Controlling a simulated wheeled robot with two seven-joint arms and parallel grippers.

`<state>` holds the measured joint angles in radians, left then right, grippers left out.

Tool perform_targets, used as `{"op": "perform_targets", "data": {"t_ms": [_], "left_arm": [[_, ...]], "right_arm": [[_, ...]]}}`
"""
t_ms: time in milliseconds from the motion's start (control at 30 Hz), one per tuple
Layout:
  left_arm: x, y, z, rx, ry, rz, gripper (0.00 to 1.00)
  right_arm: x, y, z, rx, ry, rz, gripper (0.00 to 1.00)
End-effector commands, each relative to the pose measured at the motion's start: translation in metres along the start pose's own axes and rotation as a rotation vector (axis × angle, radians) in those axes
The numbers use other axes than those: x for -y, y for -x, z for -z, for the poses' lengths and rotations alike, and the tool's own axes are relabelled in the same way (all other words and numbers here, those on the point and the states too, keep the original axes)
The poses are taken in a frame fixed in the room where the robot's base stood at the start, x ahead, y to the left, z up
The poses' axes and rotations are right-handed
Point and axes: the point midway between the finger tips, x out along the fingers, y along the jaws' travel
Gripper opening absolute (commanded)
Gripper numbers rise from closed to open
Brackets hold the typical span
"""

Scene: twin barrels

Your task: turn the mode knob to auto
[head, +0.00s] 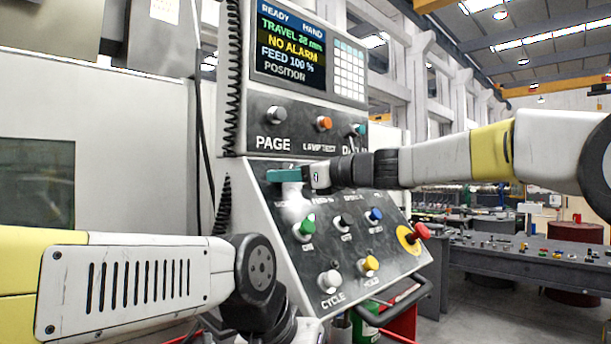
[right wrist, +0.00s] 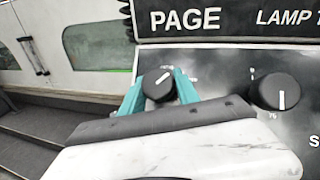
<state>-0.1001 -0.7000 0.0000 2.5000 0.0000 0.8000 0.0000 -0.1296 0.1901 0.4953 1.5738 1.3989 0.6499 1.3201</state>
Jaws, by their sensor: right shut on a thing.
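The mode knob (right wrist: 158,84) is a round black knob with a white pointer line, seen in the right wrist view below the PAGE label. Its line points to the upper right; the small marks around it are too small to read. My right gripper (right wrist: 159,90) has its teal fingers on both sides of the knob and is shut on it. In the head view, the right gripper (head: 286,175) is at the upper left of the sloped panel (head: 340,265) and hides the knob. My left arm is at lower left in the head view; its fingers do not show.
Another black knob (right wrist: 279,92) sits close to the right, its line pointing down. The screen (head: 291,45) reads READY, HAND and NO ALARM. Several buttons cover the panel, with a red emergency button (head: 420,231) at its right edge. A coiled black cable (head: 232,80) hangs at left.

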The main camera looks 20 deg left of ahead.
Motion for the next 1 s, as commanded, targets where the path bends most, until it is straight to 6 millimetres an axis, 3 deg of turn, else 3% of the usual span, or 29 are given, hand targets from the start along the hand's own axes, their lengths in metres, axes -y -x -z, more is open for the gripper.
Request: {"op": "perform_targets", "data": {"t_ms": [600,1000], "left_arm": [[0.0000,0.0000,0.0000,0.000,0.000,0.000,0.36],[0.0000,0.0000,0.0000,0.000,0.000,0.000,0.36]], "right_arm": [[-0.0013,-0.0013,0.0023,-0.047,0.441,-0.353,0.00],[-0.0014,-0.0008,0.0032,-0.068,0.614,-0.490,0.00]]}}
